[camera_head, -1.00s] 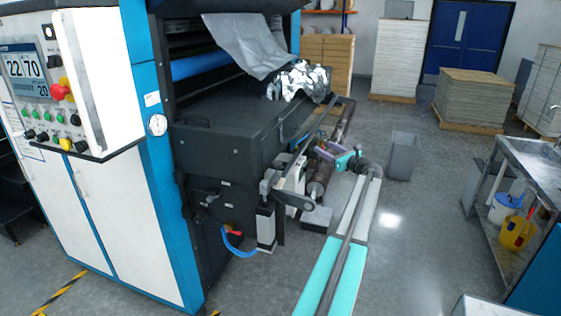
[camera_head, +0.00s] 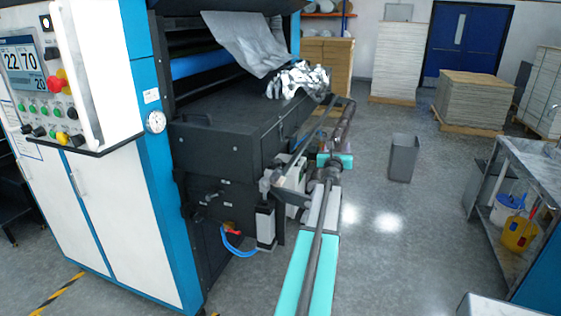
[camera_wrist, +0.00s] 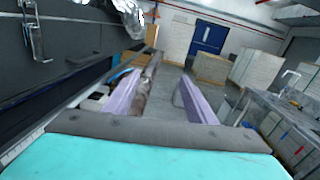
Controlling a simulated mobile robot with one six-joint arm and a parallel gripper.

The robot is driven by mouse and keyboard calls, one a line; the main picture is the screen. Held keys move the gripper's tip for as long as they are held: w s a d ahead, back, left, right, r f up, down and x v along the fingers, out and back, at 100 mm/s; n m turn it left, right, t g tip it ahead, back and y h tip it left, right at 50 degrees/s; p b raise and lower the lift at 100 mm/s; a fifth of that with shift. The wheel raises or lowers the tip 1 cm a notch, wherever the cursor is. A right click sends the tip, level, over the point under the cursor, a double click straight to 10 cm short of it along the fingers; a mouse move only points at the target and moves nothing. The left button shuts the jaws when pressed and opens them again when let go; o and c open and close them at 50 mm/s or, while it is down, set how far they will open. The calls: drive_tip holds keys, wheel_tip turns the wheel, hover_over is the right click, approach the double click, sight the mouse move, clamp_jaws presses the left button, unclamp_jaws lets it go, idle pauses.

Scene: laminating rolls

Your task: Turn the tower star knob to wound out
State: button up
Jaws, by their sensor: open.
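The laminating machine's dark housing (camera_head: 225,150) stands left of my arm in the head view. A small dark hand knob or lever (camera_head: 208,198) shows on its lower face. A pale post (camera_head: 265,226) stands at its near right corner, with a grey bracket above it. I cannot tell which part is the tower star knob. My gripper (camera_wrist: 158,80) is open; its two lilac fingers are apart in the wrist view, with a dark roll or shaft (camera_wrist: 147,80) beyond, near the left finger. No grasped thing shows.
Crumpled foil (camera_head: 297,78) lies on top of the housing. A grey bin (camera_head: 403,157) stands on the floor to the right. A metal bench (camera_head: 530,175) with buckets is at far right. Stacked sheets (camera_head: 475,98) stand at the back. Open floor lies between bin and bench.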

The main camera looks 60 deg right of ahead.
drive_tip(key=a+f+m+g+b, duration=0.1)
drive_tip(key=a+m+g+b, duration=0.3)
drive_tip(key=a, duration=0.6)
drive_tip(key=n+t+b, duration=0.1)
drive_tip(key=t+b, duration=0.1)
drive_tip(key=b, duration=0.2)
approach(277, 163)
drive_tip(key=w+d, duration=0.1)
drive_tip(key=d, duration=0.1)
drive_tip(key=shift+w+a+f, duration=0.1)
drive_tip(key=shift+w+f, duration=0.1)
drive_tip(key=shift+w+d+p, duration=0.15)
drive_tip(key=shift+d+p, duration=0.55)
drive_tip(key=shift+d, duration=2.75)
drive_tip(key=shift+w+d+p, duration=0.15)
drive_tip(key=shift+d+p, duration=0.5)
drive_tip(key=shift+d, duration=2.8)
drive_tip(key=c, duration=1)
drive_tip(key=shift+c, duration=0.2)
